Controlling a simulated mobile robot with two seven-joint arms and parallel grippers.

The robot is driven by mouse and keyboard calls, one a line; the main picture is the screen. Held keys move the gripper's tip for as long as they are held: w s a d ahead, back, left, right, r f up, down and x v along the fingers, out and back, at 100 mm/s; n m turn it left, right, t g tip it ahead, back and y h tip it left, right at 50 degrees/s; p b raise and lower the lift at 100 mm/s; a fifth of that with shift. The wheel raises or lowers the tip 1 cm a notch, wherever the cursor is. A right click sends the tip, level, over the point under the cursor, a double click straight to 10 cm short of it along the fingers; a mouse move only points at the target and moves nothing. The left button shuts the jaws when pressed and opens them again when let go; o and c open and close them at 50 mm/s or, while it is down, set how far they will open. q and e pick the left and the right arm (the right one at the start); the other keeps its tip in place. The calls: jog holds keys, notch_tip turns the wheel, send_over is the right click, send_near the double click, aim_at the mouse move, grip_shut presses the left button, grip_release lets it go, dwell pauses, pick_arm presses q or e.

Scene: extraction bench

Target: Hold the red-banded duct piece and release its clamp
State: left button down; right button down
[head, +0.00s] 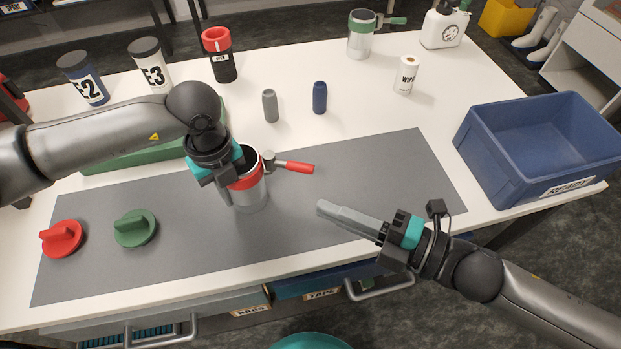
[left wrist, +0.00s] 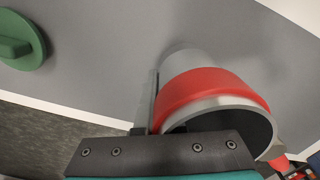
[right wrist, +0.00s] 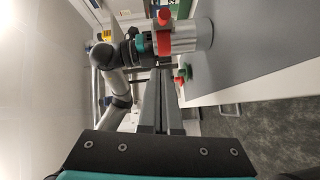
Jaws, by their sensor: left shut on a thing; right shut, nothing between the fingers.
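The red-banded duct piece (head: 251,194) is a short metal cylinder with a red band near its open top. It stands upright on the grey mat. Its clamp has a red lever (head: 294,167) that sticks out to the right. My left gripper (head: 232,180) is shut on the duct piece's wall at the rim, and the left wrist view shows the red band (left wrist: 205,90) beside a finger. My right gripper (head: 325,208) is shut and empty, to the right of the duct piece and apart from it. The right wrist view shows its fingers together, pointing towards the duct piece (right wrist: 190,37).
A red knobbed cap (head: 62,239) and a green one (head: 135,228) lie on the mat's left. A blue bin (head: 480,160) stands at right. Grey (head: 270,106) and blue (head: 319,98) small cylinders stand behind. A green-banded piece (head: 361,38) is at the back. The mat's right part is clear.

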aim_at(288, 165)
jog(key=w+a+f, duration=0.1)
jog(key=w+a, duration=0.3)
jog(key=w, duration=0.2)
dwell(0.3)
jog(key=w, duration=0.1)
jog(key=w+d, duration=0.1)
jog(key=w, duration=0.1)
jog(key=shift+d, duration=0.1)
dwell(0.4)
jog(key=shift+s, duration=0.15)
